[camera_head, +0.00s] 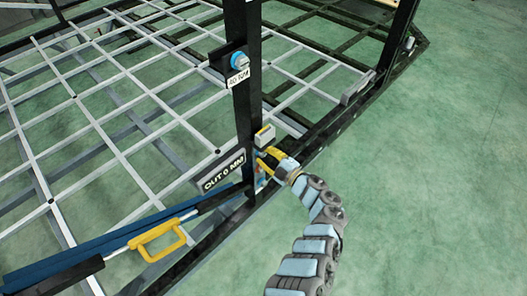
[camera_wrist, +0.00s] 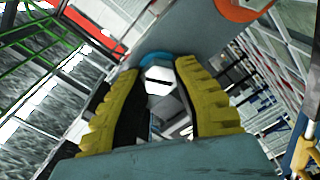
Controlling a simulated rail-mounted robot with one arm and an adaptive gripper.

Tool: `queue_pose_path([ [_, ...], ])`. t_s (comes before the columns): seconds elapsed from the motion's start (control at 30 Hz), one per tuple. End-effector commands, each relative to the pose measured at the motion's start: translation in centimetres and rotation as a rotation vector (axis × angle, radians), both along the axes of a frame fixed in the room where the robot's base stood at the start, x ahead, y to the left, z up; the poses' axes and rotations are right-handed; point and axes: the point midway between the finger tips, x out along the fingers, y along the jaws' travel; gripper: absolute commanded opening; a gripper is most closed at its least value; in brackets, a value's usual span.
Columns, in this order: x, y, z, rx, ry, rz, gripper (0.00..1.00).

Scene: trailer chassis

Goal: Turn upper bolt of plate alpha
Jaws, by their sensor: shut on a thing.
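My gripper (camera_head: 264,158) reaches the lower part of the black upright post from the right in the head view. In the wrist view its two yellow fingers (camera_wrist: 156,72) are closed around a silver hex bolt (camera_wrist: 158,82) with a dark slot across its head. A blue ring (camera_wrist: 156,58) sits behind the bolt head, against a grey plate (camera_wrist: 190,32). An orange ring (camera_wrist: 243,8) shows farther along the plate. The fingers mostly hide the bolt in the head view. No plate name is readable.
The black post (camera_head: 247,110) carries a blue round part (camera_head: 238,60) with a white label (camera_head: 238,78) higher up. A sign reading "OUT 6 MM" (camera_head: 222,172) and a yellow handle (camera_head: 157,242) lie to the left. The green floor at right is clear.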

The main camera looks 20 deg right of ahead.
Motion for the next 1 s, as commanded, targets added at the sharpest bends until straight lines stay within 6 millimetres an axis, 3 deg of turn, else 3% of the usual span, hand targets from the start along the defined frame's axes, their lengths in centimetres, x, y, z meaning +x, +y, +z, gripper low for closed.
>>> queue_pose_path([
  [1.0,-0.04,-0.49,0.14,0.879,0.398,-0.004,0.00],
])
